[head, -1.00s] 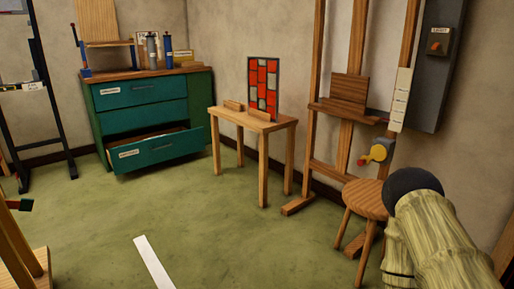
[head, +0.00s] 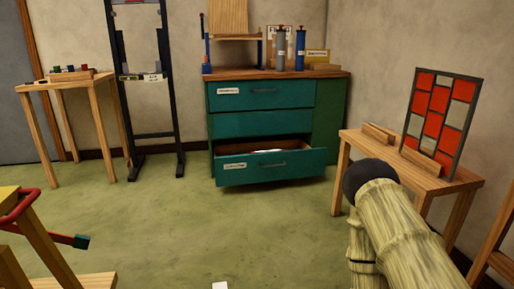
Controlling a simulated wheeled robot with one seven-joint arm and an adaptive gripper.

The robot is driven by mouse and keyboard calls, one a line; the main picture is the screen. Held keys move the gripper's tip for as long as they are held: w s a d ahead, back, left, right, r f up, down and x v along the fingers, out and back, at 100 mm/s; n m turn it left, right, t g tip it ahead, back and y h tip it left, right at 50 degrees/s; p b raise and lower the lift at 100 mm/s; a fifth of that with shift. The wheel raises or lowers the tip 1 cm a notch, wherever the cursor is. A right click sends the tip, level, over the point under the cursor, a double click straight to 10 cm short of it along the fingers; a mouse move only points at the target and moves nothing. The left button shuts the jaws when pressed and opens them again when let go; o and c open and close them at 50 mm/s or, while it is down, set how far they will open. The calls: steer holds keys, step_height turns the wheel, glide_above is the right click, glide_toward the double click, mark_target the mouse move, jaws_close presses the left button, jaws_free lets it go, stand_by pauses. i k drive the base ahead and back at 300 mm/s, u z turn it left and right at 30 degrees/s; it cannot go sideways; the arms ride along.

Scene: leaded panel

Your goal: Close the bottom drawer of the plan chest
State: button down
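The plan chest (head: 335,125) is a green cabinet with a wooden top, standing against the back wall. Its upper drawer (head: 285,94) and middle drawer (head: 240,124) are shut. The bottom drawer (head: 240,176) is pulled out, with something pale lying inside. It has a white label at its left and a handle (head: 272,164) at its middle. My arm, in a pale streaked cover with a dark round joint, shows at the lower right. My gripper is not in view.
A small wooden table (head: 455,186) with a red leaded panel (head: 433,118) stands right of the chest. A dark easel (head: 150,135) and a side table (head: 72,85) stand to the left. A wooden frame (head: 45,240) is at the near left. The green floor (head: 190,225) before the chest is clear.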

mark_target(235, 165)
steer(key=u, duration=0.15)
steer(key=i, duration=3.45)
steer(key=z, duration=0.35)
